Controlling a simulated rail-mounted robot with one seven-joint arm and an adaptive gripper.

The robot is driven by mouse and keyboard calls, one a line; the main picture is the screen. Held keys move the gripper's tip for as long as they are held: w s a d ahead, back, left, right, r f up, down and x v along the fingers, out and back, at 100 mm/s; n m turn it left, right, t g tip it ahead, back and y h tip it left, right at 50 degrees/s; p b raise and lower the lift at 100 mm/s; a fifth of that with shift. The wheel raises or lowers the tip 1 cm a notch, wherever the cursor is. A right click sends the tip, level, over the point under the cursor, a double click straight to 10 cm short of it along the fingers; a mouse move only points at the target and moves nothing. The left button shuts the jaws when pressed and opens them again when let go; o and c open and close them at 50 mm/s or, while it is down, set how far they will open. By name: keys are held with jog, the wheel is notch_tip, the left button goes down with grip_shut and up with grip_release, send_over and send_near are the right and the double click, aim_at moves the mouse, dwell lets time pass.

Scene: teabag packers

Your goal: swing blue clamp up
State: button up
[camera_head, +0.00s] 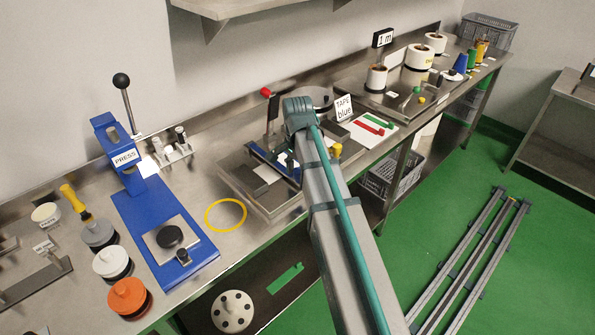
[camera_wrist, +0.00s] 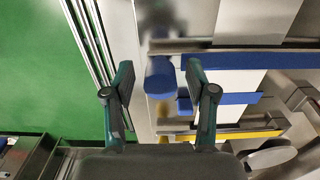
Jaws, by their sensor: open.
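The blue clamp (camera_wrist: 245,62) shows in the wrist view as a long blue bar with a rounded blue knob (camera_wrist: 160,80) at its left end. The knob appears between the two fingers of my gripper (camera_wrist: 157,76), which is open and empty. I cannot tell how far the knob lies beyond the fingertips. In the head view part of the blue bar (camera_head: 262,156) shows on the metal fixture (camera_head: 285,208), left of my arm. My arm hides the knob end and my gripper there.
A yellow bar (camera_wrist: 248,134) lies near the blue one in the wrist view. A lever with a red knob (camera_head: 266,92) stands behind the fixture. The blue press (camera_head: 165,230) is to the left. The "TAPE blue" sign (camera_head: 344,107) stands to the right. Green floor (camera_head: 400,240) lies in front.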

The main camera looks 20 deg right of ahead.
grip_shut()
dwell(0.4)
